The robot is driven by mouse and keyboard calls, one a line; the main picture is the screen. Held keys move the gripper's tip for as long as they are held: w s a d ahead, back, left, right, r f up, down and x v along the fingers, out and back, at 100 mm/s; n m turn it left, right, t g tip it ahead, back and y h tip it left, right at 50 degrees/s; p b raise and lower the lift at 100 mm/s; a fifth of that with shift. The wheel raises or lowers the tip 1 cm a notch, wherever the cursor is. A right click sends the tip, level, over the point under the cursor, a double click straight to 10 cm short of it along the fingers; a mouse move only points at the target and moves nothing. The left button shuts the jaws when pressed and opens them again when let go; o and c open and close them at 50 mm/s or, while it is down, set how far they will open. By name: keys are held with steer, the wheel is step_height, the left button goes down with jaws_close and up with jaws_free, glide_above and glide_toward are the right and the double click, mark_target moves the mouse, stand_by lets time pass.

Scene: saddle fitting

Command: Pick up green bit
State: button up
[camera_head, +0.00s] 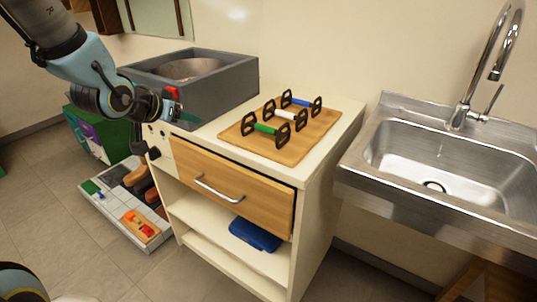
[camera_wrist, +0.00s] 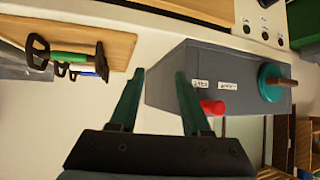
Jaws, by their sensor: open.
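The green bit (camera_head: 265,129) is a short green bar with a black ring at each end. It lies nearest the front on a wooden board (camera_head: 300,150) atop the cabinet. It also shows at the upper left in the wrist view (camera_wrist: 69,55). Behind it are a white bit (camera_head: 286,115) and a blue bit (camera_head: 300,101) of the same shape. My gripper (camera_head: 182,110) is in front of the grey box, left of the board and apart from the green bit. In the wrist view its fingers (camera_wrist: 160,75) are spread with nothing held between them.
A grey box (camera_head: 240,80) with a round basin stands behind my gripper. Its face has a teal knob (camera_wrist: 271,82) and a red part (camera_wrist: 212,107). A steel sink (camera_head: 440,165) with a tall tap is at right. The cabinet's wooden drawer (camera_head: 235,185) looks slightly open.

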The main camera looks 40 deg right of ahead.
mark_target(256, 115)
steer(key=s+d+m+h, duration=0.1)
steer(key=s+d, duration=0.1)
steer(key=d, duration=0.1)
steer(key=s+d+m+g+h+b, duration=0.1)
steer(key=s+d, duration=0.1)
steer(key=d, duration=0.1)
steer(key=s+d+g+h+b, duration=0.1)
steer(key=s+d, duration=0.1)
steer(key=shift+s+d+f+m+h, duration=0.2)
steer(key=shift+d+f+m+h, duration=0.2)
steer(key=shift+g, duration=0.3)
steer(key=x, duration=0.4)
steer(key=shift+s+d+r+p, duration=0.1)
steer(key=shift+d+r+p, duration=0.05)
steer(key=shift+d+p, duration=0.2)
steer(key=shift+w+p+x, duration=0.15)
steer(key=shift+p+x, duration=0.2)
steer(key=shift+x, duration=1.15)
steer(key=shift+w+p+x, duration=0.15)
steer(key=shift+p+x, duration=0.15)
steer(key=shift+x, duration=1.2)
jaws_close()
